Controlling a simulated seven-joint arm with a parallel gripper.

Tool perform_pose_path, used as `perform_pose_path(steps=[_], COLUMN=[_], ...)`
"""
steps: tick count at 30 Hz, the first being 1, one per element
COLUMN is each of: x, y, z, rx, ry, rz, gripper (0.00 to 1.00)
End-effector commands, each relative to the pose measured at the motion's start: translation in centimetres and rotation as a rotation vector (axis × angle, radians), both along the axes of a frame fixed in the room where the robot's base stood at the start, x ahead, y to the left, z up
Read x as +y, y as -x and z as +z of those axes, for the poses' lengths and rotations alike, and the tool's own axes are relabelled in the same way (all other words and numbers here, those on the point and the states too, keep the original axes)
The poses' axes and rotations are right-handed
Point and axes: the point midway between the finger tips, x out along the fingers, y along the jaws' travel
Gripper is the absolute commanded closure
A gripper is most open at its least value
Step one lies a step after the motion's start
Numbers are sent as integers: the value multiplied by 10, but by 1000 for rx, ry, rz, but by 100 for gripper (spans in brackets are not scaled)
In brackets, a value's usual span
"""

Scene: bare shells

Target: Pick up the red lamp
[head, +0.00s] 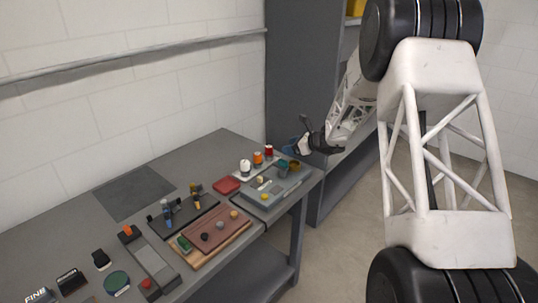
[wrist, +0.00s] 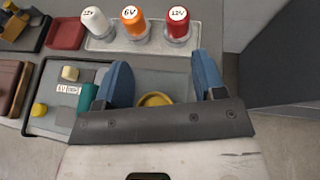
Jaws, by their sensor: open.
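The red lamp (wrist: 177,27), with a white "12V" top, stands upright in a light grey holder (wrist: 120,45) at the right end of a row of three. It also shows in the head view (head: 269,150) at the table's far right end. Beside it stand an orange "6V" lamp (wrist: 136,22) and a white lamp (wrist: 96,22). My gripper (wrist: 161,75) is open, with its blue fingers apart and nothing held between them. In the wrist view the red lamp is beyond the fingertips, nearer the right finger. In the head view my gripper (head: 302,138) is right of the lamp.
A yellow round cup (wrist: 153,101) shows between my fingers, on a grey tray (wrist: 45,120). A dark cabinet (head: 308,75) stands behind the table's right end. Trays with small parts cover the table's middle.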

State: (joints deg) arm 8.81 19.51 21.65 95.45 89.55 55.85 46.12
Motion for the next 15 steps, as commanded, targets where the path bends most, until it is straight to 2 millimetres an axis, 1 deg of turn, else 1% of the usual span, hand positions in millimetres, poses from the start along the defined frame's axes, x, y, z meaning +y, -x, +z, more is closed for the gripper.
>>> perform_pose_path(steps=[1, 6, 15], x=[-3, -8, -9], y=[-7, -20, -22], z=[-7, -18, -20], rx=[11, 30, 34], ry=[-17, -56, -63], rz=[-18, -58, -64], gripper=[36, 36, 36])
